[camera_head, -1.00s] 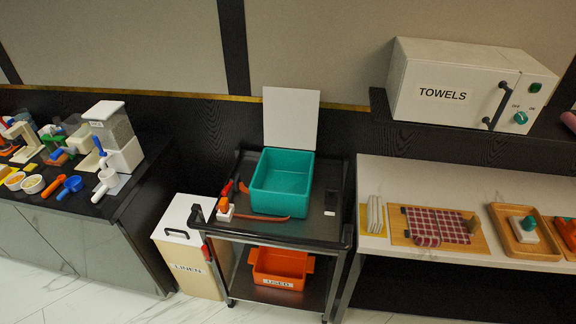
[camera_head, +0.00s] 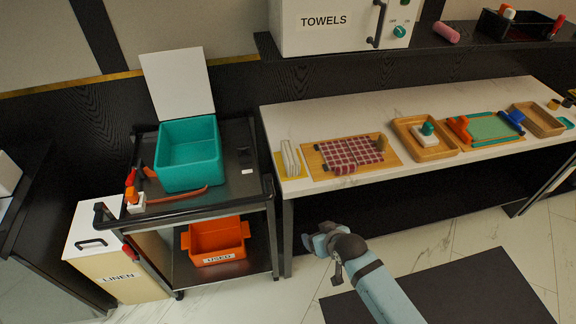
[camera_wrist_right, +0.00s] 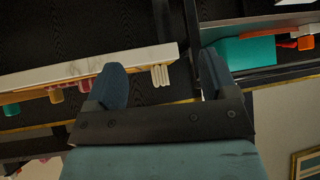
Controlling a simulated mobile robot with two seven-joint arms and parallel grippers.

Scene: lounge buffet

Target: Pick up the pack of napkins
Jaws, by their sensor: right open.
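What looks like the pack of napkins (camera_head: 290,158), a row of thin white upright pieces on a yellow base, stands at the left end of the white counter (camera_head: 232,0) (camera_head: 420,100). It also shows in the right wrist view (camera_wrist_right: 160,76), beyond the gap between the fingers and apart from them. My right gripper (camera_head: 322,240) is in front of the counter, lower right of the pack in the head view. In the right wrist view its two blue fingers (camera_wrist_right: 162,75) are spread with nothing between them. My left gripper is not in view.
A board with a checked cloth (camera_head: 350,153) lies right of the pack, then a wooden tray (camera_head: 447,151). A black cart with a teal bin (camera_head: 190,155) and an orange bin (camera_head: 216,240) stands left of the counter. The shelf with the towels box (camera_head: 330,40) is above.

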